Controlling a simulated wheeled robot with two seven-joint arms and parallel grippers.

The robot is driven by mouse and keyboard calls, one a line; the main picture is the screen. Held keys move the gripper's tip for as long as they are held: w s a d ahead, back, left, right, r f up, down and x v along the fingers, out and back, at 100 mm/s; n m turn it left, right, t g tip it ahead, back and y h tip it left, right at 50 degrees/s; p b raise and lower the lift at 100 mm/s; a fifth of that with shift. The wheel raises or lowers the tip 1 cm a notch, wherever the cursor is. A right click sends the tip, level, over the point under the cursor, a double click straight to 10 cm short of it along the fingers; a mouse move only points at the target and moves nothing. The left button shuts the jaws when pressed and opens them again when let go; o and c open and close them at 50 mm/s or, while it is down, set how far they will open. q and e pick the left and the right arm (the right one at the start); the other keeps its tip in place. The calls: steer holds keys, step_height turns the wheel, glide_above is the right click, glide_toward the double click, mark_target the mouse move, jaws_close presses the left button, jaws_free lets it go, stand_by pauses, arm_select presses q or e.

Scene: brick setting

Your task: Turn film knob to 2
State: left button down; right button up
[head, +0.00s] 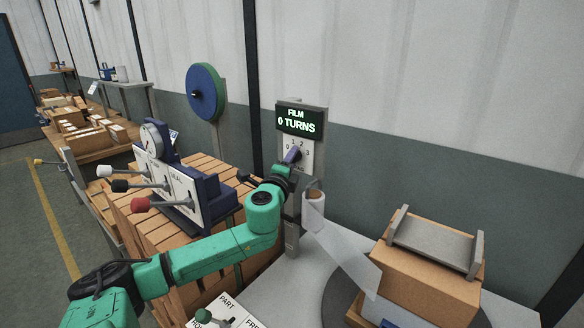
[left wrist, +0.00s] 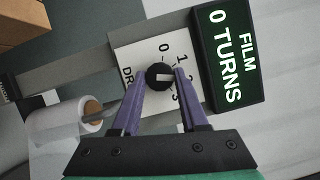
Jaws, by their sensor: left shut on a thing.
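The film knob (left wrist: 153,77) is a small black knob with a white mark, on a white dial plate (left wrist: 132,50) numbered 0 to 3. My left gripper (left wrist: 158,73) has its purple fingers shut on the knob, one on each side. In the head view the left gripper (head: 293,154) covers the knob on the post. The fingers partly hide the numbers, and I cannot tell exactly which one the mark faces. The green display (head: 300,120) above the dial reads "FILM 0 TURNS". My right gripper is not in view.
A white film roll (head: 314,210) hangs just below the dial, its film running to a cardboard box (head: 425,278) on the turntable. A lever panel (head: 185,190) with red, black and white knobs stands left on a slatted wooden crate. A blue-green disc (head: 205,92) stands behind.

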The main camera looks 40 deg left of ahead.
arm_select(q)
steer(key=shift+d+f+m+b, duration=0.1)
steer(key=shift+f+m+b, duration=0.2)
steer(key=shift+f+m, duration=0.1)
steer(key=shift+c, duration=2.4)
jaws_free()
steer(key=shift+o, duration=0.2)
steer(key=shift+s+r, duration=0.15)
steer(key=shift+r, duration=0.15)
steer(key=shift+f, duration=0.1)
